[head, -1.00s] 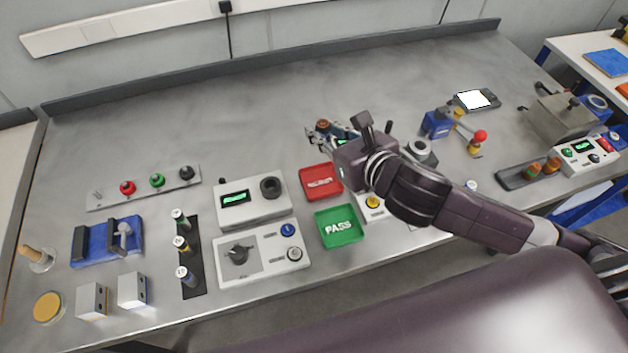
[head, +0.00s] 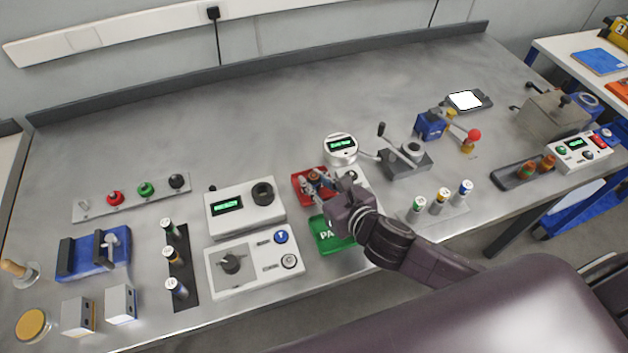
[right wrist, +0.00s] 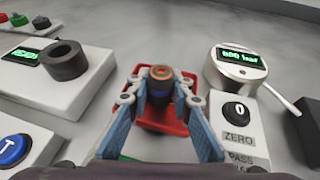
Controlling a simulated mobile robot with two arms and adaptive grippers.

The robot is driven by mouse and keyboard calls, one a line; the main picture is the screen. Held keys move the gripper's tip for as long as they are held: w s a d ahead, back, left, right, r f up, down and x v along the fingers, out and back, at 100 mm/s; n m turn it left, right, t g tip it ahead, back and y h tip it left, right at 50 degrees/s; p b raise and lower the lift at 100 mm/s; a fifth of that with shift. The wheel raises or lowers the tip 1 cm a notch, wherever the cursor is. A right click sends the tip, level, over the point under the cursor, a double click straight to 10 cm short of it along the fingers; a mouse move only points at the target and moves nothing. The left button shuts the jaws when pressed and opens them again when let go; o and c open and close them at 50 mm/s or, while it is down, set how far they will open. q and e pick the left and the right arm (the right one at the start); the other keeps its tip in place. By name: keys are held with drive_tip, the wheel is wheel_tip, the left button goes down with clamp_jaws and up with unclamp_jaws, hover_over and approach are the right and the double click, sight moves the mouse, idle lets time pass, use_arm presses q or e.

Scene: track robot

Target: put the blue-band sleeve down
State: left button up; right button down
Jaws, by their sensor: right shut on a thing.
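My right gripper (head: 322,188) is shut on a short brown sleeve (head: 314,174), over the red tray (head: 299,190). In the right wrist view the sleeve (right wrist: 161,77) stands upright between the fingertips, with an orange ring on its dark top. My left gripper is not in view.
The green PASS tray (head: 325,238) lies just in front, partly under my arm. White instrument boxes (head: 255,262) stand left, a round gauge (head: 340,148) behind and a lever press (head: 405,160) to the right. The back of the bench is clear.

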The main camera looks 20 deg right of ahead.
drive_tip(key=shift+f, duration=0.1)
drive_tip(key=c, duration=2)
unclamp_jaws()
drive_tip(key=b+v, duration=0.1)
drive_tip(key=v, duration=1)
drive_tip(key=shift+s+d+r, duration=0.15)
drive_tip(key=shift+s+r, duration=0.2)
drive_tip(key=shift+s, duration=0.15)
